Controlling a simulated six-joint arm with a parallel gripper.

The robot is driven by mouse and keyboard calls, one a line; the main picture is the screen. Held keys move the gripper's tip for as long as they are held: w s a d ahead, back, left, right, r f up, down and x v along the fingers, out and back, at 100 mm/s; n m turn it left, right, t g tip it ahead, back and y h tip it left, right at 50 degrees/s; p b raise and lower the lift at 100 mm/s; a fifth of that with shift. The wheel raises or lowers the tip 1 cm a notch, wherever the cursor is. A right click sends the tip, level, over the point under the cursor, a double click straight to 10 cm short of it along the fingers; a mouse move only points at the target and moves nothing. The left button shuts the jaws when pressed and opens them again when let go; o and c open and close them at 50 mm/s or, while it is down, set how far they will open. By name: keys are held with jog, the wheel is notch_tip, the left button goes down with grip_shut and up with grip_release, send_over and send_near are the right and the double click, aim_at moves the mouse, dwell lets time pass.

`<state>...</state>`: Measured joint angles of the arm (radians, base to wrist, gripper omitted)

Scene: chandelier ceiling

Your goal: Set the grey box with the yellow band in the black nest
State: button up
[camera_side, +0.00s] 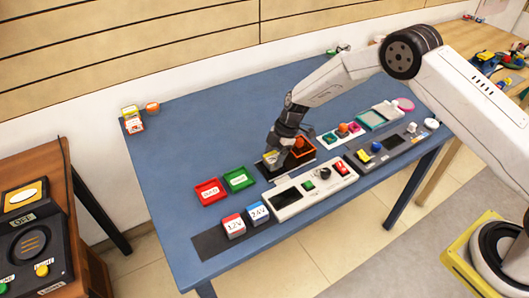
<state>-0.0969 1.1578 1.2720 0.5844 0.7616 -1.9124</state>
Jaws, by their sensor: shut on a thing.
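My gripper (273,154) points down near the middle of the blue table. It is shut on a small greyish box with a yellow band (270,159), which is partly hidden by the fingers. The box is at the left end of a black tray-like nest (276,172). I cannot tell whether the box touches the nest or is held just above it. An orange-rimmed part (303,147) shows at the right of the black nest, close to my gripper.
Red (211,191) and green (239,179) labelled trays lie left of the nest. In front are a white control panel (299,195) and two labelled blocks, 12V (233,226) and 24V (258,213). A dark panel (390,144) lies right.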

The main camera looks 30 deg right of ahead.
jog(key=shift+f, duration=0.4)
dwell(0.8)
jog(key=o, duration=1.3)
jog(key=shift+c, duration=0.2)
jog(key=shift+r, duration=0.15)
jog(key=shift+r, duration=3.6)
